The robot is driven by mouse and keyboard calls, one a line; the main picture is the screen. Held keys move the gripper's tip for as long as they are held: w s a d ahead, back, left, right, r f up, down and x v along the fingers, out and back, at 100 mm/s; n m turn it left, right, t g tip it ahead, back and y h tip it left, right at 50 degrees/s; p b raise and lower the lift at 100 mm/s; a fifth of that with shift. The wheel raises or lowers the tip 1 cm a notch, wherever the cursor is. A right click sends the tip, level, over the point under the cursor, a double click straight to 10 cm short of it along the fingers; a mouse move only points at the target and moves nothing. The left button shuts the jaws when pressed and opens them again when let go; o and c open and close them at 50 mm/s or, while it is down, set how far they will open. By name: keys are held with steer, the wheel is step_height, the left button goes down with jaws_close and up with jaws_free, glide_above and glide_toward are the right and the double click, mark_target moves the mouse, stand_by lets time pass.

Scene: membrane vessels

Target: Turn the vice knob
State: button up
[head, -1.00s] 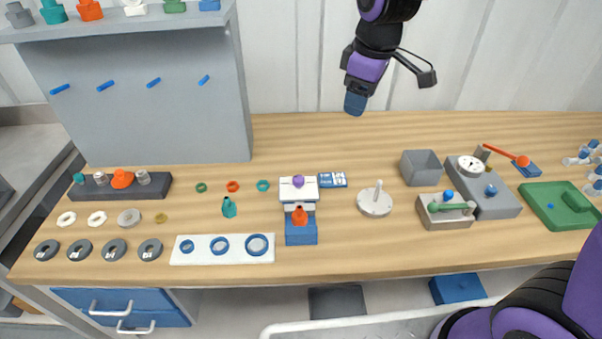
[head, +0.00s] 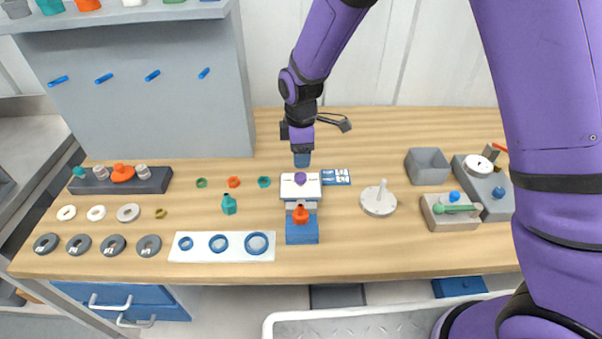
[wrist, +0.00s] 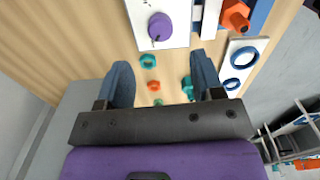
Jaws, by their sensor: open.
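The vice (head: 301,190) is a white and blue block near the middle of the bench, with a purple knob (head: 300,178) on its white top. In the wrist view the knob (wrist: 160,27) shows on a white plate (wrist: 150,42), beyond the fingertips and roughly midway between them sideways. An orange vessel (head: 300,214) sits at the vice's front, and its edge shows in the wrist view (wrist: 235,15). My gripper (head: 302,160) is just behind the knob in the head view. Its two blue fingers (wrist: 163,70) are apart with nothing between them touching; the height gap to the knob is unclear.
A blue-and-white card (head: 336,177) and a round plate with an upright peg (head: 379,200) stand right of the vice. A teal vessel (head: 229,204) and coloured rings (head: 233,182) lie left. A white plate with blue rings (head: 222,247) lies front left.

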mark_target(301, 175)
step_height(301, 175, down, 8)
steer(key=shift+r, duration=0.1)
stand_by(0.4)
steer(key=c, duration=0.9)
